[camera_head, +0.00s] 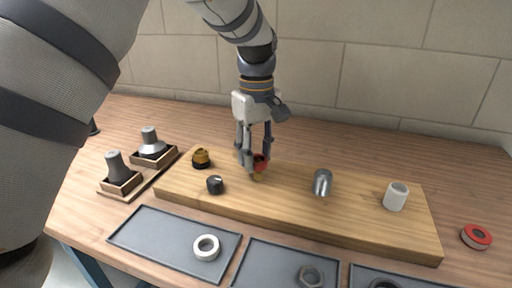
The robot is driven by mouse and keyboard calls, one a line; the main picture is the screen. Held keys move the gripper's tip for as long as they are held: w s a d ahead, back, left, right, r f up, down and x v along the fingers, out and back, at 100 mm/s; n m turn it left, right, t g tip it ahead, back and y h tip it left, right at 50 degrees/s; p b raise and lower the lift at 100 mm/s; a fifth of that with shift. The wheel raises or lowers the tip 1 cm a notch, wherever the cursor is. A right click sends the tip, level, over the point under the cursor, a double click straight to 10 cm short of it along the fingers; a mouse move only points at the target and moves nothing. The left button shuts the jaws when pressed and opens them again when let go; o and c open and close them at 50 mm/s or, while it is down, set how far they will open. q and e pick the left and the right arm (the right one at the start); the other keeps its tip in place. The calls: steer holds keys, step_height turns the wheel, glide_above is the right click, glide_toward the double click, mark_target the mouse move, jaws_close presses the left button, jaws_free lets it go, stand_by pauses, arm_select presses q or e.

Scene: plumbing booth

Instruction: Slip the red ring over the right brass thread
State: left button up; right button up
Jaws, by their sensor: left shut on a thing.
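My left gripper (255,160) points down over the wooden board (290,200) and is shut on the red ring (261,163), which is partly hidden by the fingers. A small brass thread (257,177) shows just below the ring on the board. I cannot tell whether the ring is around the thread or just above it. Another brass-coloured fitting with a dark part (201,158) stands further left on the board. My right gripper is not in view.
A black-and-grey knob (215,185), a chrome fitting (322,183) and a white cylinder (396,197) stand on the board. Grey trays (160,235) in front hold a white ring (206,247) and a nut (311,276). A red-and-white roll (476,237) lies at right.

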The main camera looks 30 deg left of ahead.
arm_select(q)
steer(key=o, duration=1.7)
steer(key=shift+r, duration=2.45)
